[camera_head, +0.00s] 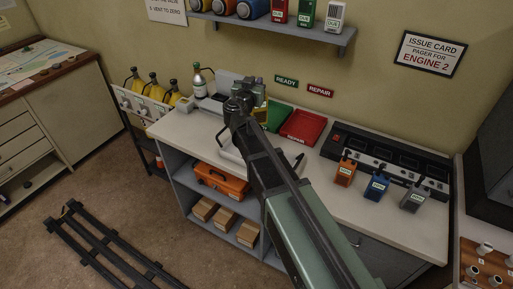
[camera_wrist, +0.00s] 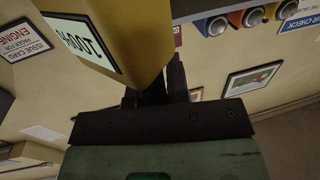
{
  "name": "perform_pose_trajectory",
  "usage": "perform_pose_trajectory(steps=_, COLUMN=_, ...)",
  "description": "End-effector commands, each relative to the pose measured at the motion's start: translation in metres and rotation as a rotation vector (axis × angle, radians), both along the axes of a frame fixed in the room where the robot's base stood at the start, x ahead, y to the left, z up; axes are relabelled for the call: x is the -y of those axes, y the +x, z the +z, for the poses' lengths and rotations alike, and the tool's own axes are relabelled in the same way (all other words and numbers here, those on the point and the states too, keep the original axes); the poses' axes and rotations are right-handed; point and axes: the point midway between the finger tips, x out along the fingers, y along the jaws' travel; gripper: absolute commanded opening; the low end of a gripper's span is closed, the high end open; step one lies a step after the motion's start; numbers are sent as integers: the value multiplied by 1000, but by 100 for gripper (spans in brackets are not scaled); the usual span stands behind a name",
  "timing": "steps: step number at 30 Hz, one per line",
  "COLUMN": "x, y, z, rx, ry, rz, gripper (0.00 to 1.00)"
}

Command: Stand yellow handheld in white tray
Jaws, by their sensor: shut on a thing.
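The yellow handheld (camera_wrist: 150,35) fills the upper left of the wrist view, very close, with a pale printed label on its face. My gripper (camera_wrist: 165,85) is shut on it. In the head view my gripper (camera_head: 245,92) is above the back of the counter, and the arm hides most of the handheld. The white tray (camera_head: 229,157) shows only as a pale edge left of my arm; the rest is hidden behind it. A green tray (camera_head: 279,113) and a red tray (camera_head: 303,126) lie to the right of the gripper.
Orange (camera_head: 345,173), blue (camera_head: 377,187) and grey (camera_head: 414,199) handhelds stand in front of a black charger bank (camera_head: 390,158) on the right. A bottle (camera_head: 199,82) stands at the counter's left end. A wall shelf (camera_head: 275,27) hangs above. Clear counter lies at front right.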

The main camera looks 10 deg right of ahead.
Motion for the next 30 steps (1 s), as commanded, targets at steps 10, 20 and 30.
perform_pose_trajectory(steps=10, x=0, y=0, z=-132, rx=0, ry=0, rz=1, gripper=0)
perform_pose_trajectory(steps=20, x=0, y=0, z=-155, rx=0, ry=0, rz=2, gripper=0)
perform_pose_trajectory(steps=30, x=0, y=0, z=-186, rx=0, ry=0, rz=2, gripper=0)
